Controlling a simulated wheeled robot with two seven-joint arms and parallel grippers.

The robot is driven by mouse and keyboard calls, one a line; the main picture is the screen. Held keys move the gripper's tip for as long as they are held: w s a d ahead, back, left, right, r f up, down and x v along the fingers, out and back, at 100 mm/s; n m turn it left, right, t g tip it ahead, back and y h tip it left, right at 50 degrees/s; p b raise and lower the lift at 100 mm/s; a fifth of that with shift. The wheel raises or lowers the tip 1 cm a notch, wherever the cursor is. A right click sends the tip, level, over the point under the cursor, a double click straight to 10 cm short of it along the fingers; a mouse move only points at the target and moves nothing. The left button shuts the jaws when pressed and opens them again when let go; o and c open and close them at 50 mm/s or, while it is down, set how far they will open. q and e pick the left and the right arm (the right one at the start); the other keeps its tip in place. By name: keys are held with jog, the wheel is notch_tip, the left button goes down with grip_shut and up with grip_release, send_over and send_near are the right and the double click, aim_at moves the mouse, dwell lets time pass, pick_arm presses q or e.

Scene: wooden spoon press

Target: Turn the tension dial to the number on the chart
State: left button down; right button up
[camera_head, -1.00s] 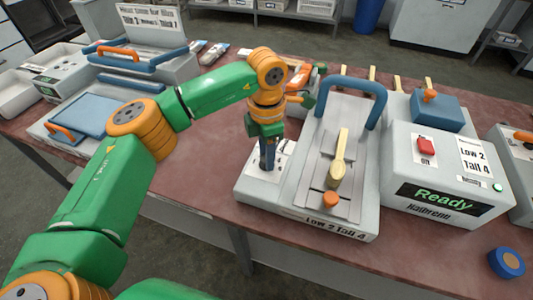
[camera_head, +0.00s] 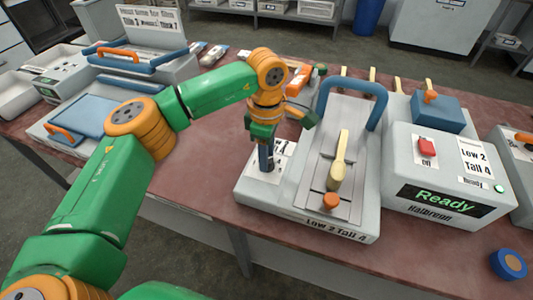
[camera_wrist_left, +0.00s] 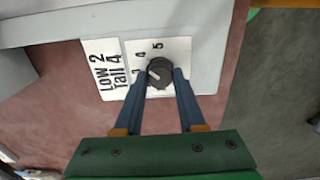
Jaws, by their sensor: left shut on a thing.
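The tension dial (camera_wrist_left: 159,72) is a small dark knob on a white plate (camera_wrist_left: 183,48) with the printed numbers 3, 4 and 5 visible. A pale mark on the knob points to the left side of the plate, roughly toward the 3; its exact reading is hard to tell. My left gripper (camera_wrist_left: 160,76) is shut on the dial, one blue finger on each side. In the head view my left gripper (camera_head: 266,160) points down at the press's left part and hides the dial. My right gripper is not in view.
The press (camera_head: 250,190) holds a wooden spoon (camera_head: 338,163) under a blue handle (camera_head: 378,100). A grey box (camera_head: 400,170) with a "Ready" screen (camera_head: 440,198) stands to the right. A blue roll (camera_head: 507,264) lies at the front right.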

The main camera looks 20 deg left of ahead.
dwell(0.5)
pick_arm(q)
jog(key=c, duration=0.5)
grip_release()
notch_tip(320, 180, up, 7)
jog(key=shift+r, duration=0.1)
